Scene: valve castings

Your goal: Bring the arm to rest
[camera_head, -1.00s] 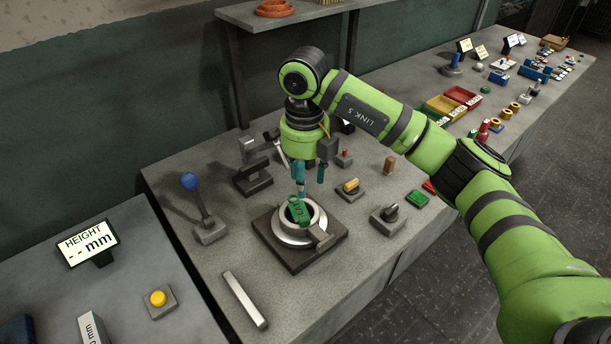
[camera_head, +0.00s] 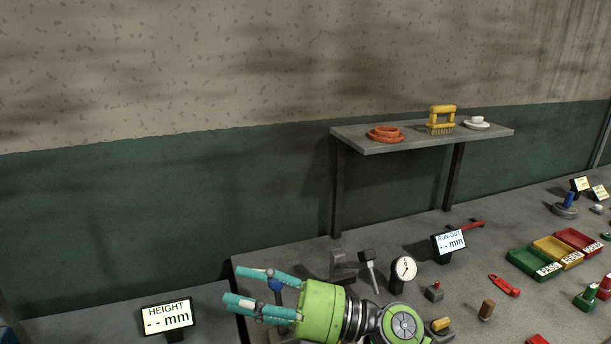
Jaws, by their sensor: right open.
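My right gripper (camera_head: 234,287) is at the bottom centre of the head view, with its two teal fingers pointing left. The fingers are apart and nothing is between them. Its green wrist (camera_head: 322,311) and the round arm joint behind it lie over the front of the bench, and the rest of the arm is below the picture. The fingers hide part of a blue-knobbed lever (camera_head: 276,285). My left gripper is not in view.
A HEIGHT display (camera_head: 167,318) stands left of the fingers. A dial gauge (camera_head: 403,270) and a RUN-OUT display (camera_head: 449,243) stand to the right. Green (camera_head: 530,262), yellow and red bins are farther right. A wall shelf (camera_head: 400,142) holds orange rings (camera_head: 385,134) and a yellow brush (camera_head: 441,119).

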